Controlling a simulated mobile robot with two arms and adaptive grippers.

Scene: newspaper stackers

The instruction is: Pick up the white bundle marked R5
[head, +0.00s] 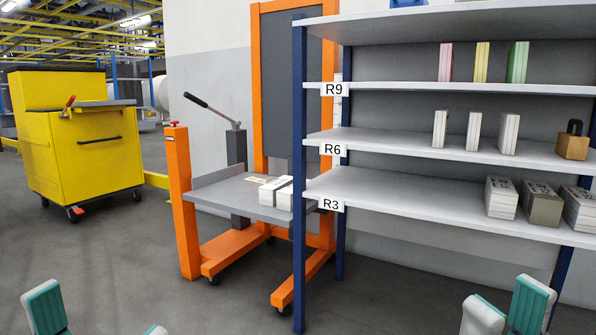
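I cannot read an R5 mark on any bundle. Three slim white bundles stand upright on the middle shelf, the left one (439,128), the middle one (473,131) and the right one (508,134). White bundles also stand on the lower shelf, one at the left (501,198) and one at the right edge (581,209), with a grey one (541,204) between them. Two white bundles (275,191) lie on the grey lift table. My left gripper (100,316) is open at the bottom left. My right gripper (507,308) is open at the bottom right. Both look empty and apart from the bundles.
The shelf rack (299,180) has blue posts and labels R9, R6 and R3. Pink, yellow and green bundles stand on its upper shelf (390,86). A padlock-shaped brown weight (573,146) stands on the middle shelf. An orange lift cart (180,200) and yellow cabinet (95,150) stand left; foreground floor is clear.

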